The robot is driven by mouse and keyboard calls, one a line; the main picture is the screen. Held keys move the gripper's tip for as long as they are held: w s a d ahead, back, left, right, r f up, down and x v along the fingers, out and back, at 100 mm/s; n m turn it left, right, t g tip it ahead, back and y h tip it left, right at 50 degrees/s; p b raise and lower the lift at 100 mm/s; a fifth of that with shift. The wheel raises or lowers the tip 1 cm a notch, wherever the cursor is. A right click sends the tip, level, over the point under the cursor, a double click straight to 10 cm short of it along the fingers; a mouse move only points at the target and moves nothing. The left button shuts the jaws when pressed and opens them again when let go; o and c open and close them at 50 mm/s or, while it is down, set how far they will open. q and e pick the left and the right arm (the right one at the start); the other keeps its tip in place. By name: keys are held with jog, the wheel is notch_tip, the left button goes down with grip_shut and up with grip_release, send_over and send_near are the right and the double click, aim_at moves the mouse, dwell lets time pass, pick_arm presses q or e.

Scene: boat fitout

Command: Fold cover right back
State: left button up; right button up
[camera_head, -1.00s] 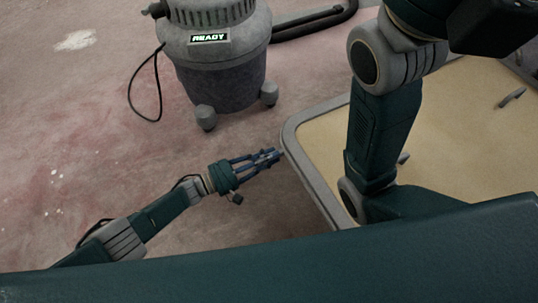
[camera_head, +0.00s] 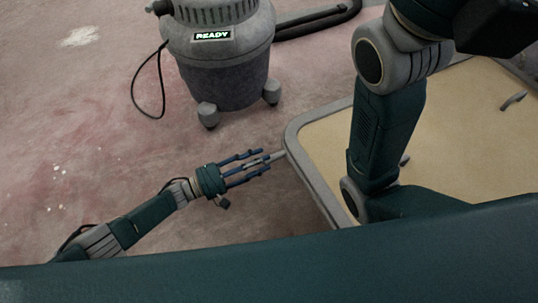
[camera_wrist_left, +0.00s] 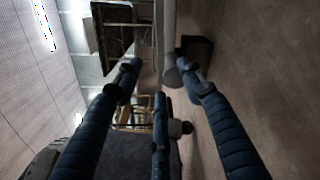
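A tan panel with a raised grey rim (camera_head: 317,185) lies at the right of the head view; I cannot tell whether it is the cover. A short grey tab (camera_head: 278,155) sticks out from its left rim. My left gripper (camera_head: 263,162) is open, its fingers spread just left of the rim, their tips close beside the tab. In the left wrist view, a grey rounded end (camera_wrist_left: 171,75) shows between the spread fingers, apparently the tab; contact is unclear. My right arm crosses over the panel; its gripper is not in view.
A grey shop vacuum (camera_head: 225,75) marked READY stands behind the left gripper, with a black hose (camera_head: 318,20) and a cable on the floor. Small dark handles (camera_head: 513,100) sit on the panel. The stained floor (camera_head: 90,120) at left is clear.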

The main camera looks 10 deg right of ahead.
pick_arm(q)
jog(key=v, duration=0.8)
jog(key=shift+w+a, duration=0.1)
